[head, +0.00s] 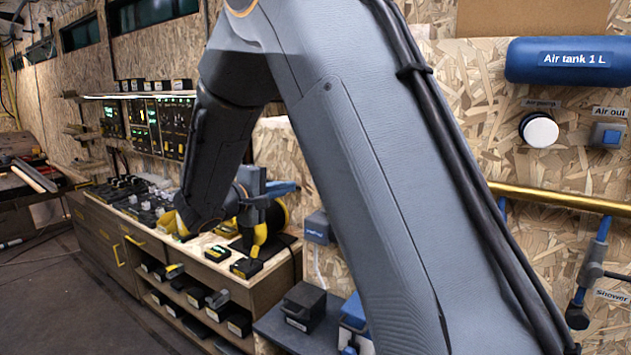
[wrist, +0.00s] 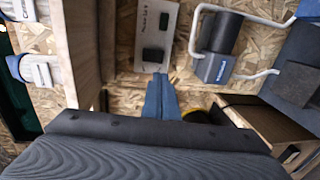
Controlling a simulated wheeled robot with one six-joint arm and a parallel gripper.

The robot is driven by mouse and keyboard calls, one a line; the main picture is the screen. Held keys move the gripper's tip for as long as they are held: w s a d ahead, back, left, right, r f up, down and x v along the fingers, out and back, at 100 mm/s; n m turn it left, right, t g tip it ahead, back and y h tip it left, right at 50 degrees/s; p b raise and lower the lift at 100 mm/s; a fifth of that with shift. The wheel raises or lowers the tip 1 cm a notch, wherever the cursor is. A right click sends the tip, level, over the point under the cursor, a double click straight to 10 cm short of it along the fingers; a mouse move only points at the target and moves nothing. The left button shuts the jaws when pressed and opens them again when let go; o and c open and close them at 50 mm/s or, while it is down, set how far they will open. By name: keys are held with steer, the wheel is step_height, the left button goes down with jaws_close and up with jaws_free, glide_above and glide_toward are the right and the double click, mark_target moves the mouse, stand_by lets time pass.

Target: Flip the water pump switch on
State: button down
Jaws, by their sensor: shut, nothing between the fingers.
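In the wrist view my gripper (wrist: 159,82) is shut and empty, its blue fingers together and pointing at a pale plate on the wall. The plate (wrist: 174,22) has printed text too blurred to read and two dark blocks that look like switches. The lower block (wrist: 153,55) is just ahead of the fingertips, and the upper one (wrist: 164,20) is further off. I cannot tell whether the fingers touch the plate, which block is the water pump switch, or its position. In the head view my gripper (head: 286,187) is small, beyond my arm; I cannot make out the plate there.
A dark cylinder on a blue-grey base (wrist: 215,68) and pale pipes are right of the plate. A wooden upright (wrist: 84,50) stands left. In the head view a bench (head: 125,225) holds dark items, and a blue air tank (head: 560,75) hangs at upper right.

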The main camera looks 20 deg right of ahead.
steer(key=shift+d, duration=0.1)
steer(key=p+x, duration=0.5)
steer(key=x, duration=0.9)
steer(key=shift+f, duration=0.2)
steer(key=shift+d+b, duration=0.1)
steer(key=shift+b, duration=0.75)
